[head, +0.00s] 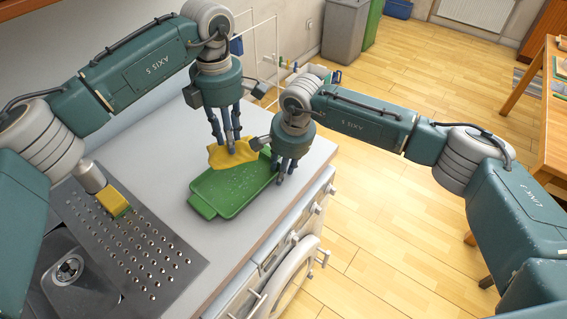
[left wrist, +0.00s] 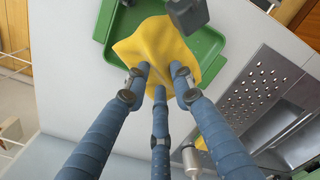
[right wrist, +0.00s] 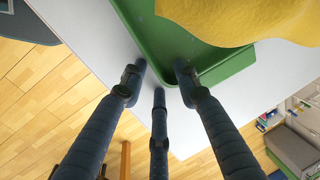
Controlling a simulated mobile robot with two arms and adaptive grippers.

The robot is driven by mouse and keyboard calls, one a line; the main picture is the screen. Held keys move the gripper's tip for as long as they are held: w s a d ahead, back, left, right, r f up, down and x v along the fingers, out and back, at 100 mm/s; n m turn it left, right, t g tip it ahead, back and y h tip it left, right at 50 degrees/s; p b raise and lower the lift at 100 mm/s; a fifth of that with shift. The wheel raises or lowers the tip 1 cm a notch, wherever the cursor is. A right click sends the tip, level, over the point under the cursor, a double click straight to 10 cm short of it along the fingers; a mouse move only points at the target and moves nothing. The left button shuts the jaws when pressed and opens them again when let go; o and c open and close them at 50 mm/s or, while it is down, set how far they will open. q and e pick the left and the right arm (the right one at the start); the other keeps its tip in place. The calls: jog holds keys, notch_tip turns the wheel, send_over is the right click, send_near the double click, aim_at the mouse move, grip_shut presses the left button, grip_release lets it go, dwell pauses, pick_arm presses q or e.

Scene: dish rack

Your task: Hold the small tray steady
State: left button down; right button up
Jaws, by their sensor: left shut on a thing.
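The small green tray (head: 232,192) lies on the light counter, with water drops on its surface. It also shows in the left wrist view (left wrist: 104,28) and the right wrist view (right wrist: 150,35). My left gripper (head: 230,147) is shut on a yellow cloth (head: 216,157), which hangs over the far left part of the tray; the cloth shows in the left wrist view (left wrist: 150,45).
A perforated metal drainboard (head: 140,245) lies at the left, with a yellow and green sponge (head: 113,202) at its upper end. A white wire rack (head: 265,45) stands behind. The counter's right edge is close to my right gripper. Bare counter surrounds the tray's near side.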

jog(key=shift+c, duration=0.5)
grip_shut()
dwell(0.6)
pick_arm(q)
notch_tip(320, 180, down, 3)
jog(key=n, duration=0.6)
jog(key=shift+a, duration=0.15)
jog(key=shift+f, duration=2.35)
